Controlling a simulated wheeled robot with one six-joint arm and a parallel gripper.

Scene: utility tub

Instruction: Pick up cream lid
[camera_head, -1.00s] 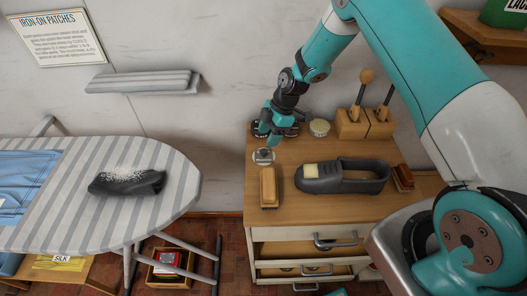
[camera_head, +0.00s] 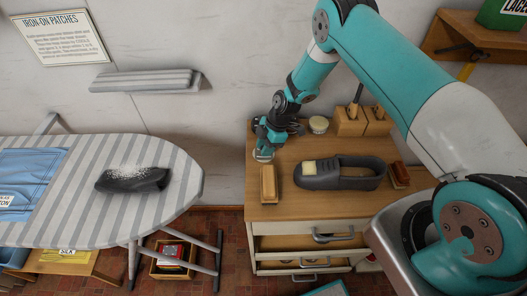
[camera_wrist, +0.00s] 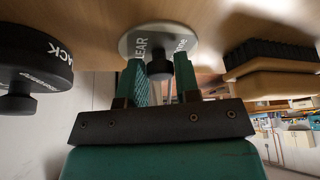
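A pale grey-white round lid (camera_wrist: 133,47) with a dark knob (camera_wrist: 159,68) and lettering that includes "CLEAR" shows in the wrist view. In the head view this lid (camera_head: 262,155) lies at the left of the wooden cabinet top, mostly under my gripper. My gripper (camera_wrist: 161,72) is open, with one teal finger on each side of the knob. I cannot tell whether the fingers touch it. A black lid (camera_wrist: 30,72) with a similar knob is at the left of the wrist view.
A wooden brush (camera_head: 268,184) with dark bristles lies close in front of the lid; it also shows in the wrist view (camera_wrist: 275,85). A dark shoe (camera_head: 340,174) stands to the right. A cream-coloured round item (camera_head: 318,125) and a wooden block (camera_head: 352,122) are behind.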

